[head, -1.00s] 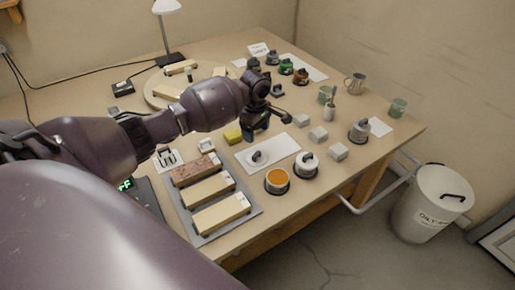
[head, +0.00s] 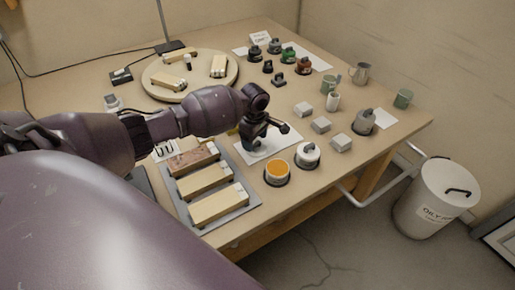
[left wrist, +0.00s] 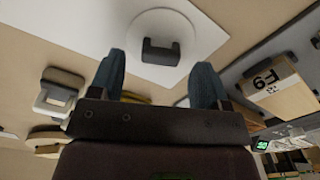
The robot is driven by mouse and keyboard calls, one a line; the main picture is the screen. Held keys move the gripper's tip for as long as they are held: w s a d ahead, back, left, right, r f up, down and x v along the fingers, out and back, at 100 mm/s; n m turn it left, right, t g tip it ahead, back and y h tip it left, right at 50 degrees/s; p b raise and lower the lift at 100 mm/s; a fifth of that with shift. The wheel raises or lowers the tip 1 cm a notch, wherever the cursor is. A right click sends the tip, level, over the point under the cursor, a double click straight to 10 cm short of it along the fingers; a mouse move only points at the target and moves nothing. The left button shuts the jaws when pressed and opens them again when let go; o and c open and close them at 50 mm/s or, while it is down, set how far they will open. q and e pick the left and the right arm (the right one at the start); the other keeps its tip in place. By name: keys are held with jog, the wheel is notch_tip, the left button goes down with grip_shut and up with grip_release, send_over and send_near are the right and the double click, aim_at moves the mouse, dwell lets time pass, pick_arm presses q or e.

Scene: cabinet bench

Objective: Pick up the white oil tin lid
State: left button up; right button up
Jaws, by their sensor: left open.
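The white oil tin lid (left wrist: 157,24) is a round white disc with a dark raised handle (left wrist: 160,52). It lies on a white sheet, which shows in the left wrist view (left wrist: 100,22) and in the head view (head: 285,138). My left gripper (left wrist: 159,60) is open above the lid, with a blue-grey finger on each side of the handle. No contact shows. In the head view my left gripper (head: 256,143) hides most of the lid. An open tin with orange contents (head: 277,171) stands just in front of the sheet. My right gripper is out of view.
A white-lidded tin (head: 308,154) stands right of the open tin. A grey tray (head: 246,212) with several blocks lies to the left. Small grey blocks (head: 321,125) stand to the right. A round board (head: 203,92) lies behind. The table's front edge is close.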

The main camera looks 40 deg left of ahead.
pick_arm(q)
jog(key=shift+f, duration=0.9)
jog(key=shift+r, duration=0.1)
jog(key=c, duration=1)
